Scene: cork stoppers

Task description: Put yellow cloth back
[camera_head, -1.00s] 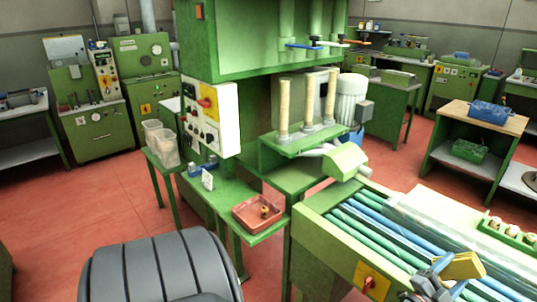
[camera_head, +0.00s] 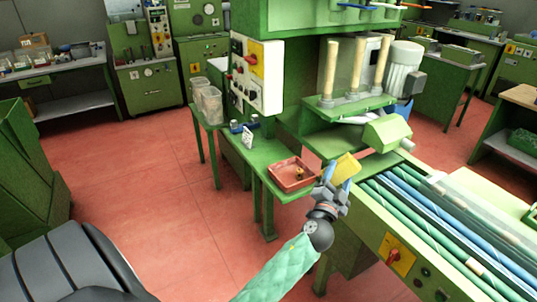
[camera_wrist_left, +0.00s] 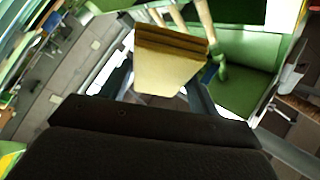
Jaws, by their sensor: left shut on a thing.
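The yellow cloth (camera_head: 347,167) is a folded pad held up by my left gripper (camera_head: 340,184). In the left wrist view the cloth (camera_wrist_left: 168,65) sits between the two fingers, with its layered edge facing up. My left gripper is shut on it, in front of the green machine and just right of the red tray (camera_head: 293,174). The tray stands on a small green side shelf (camera_head: 262,182) and holds a small brown item. The cloth appears to be in the air, apart from the tray. My right gripper is not in view.
Clear bins (camera_head: 209,103) stand on a green stand at the left of the machine. A conveyor with green and blue rollers (camera_head: 440,225) lies to the right. Red floor (camera_head: 150,190) is free at left.

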